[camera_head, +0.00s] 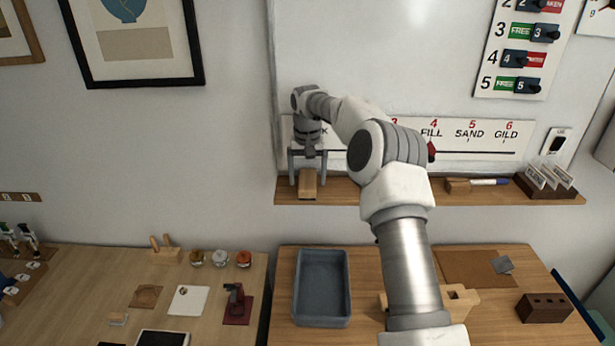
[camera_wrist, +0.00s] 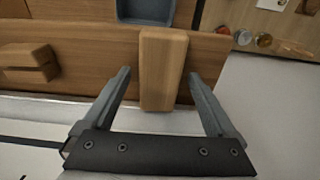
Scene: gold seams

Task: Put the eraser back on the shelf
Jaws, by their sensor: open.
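The eraser, a plain light wooden block (camera_head: 307,183), lies at the left end of the wooden wall shelf (camera_head: 340,192), below the whiteboard. It points out from the board. In the wrist view the eraser (camera_wrist: 163,65) is between and just beyond my fingertips, with a gap on both sides. My gripper (camera_head: 307,180) is open and points down over it; the wrist view also shows the gripper (camera_wrist: 160,78) with both fingers apart and nothing held. The eraser's underside is hidden.
Another wooden block (camera_head: 457,186) lies on the shelf beside a blue marker (camera_head: 489,182); a card holder (camera_head: 545,187) stands at the right end. A similar block (camera_wrist: 28,62) shows in the wrist view. A blue-grey tray (camera_head: 322,321) is on the table below.

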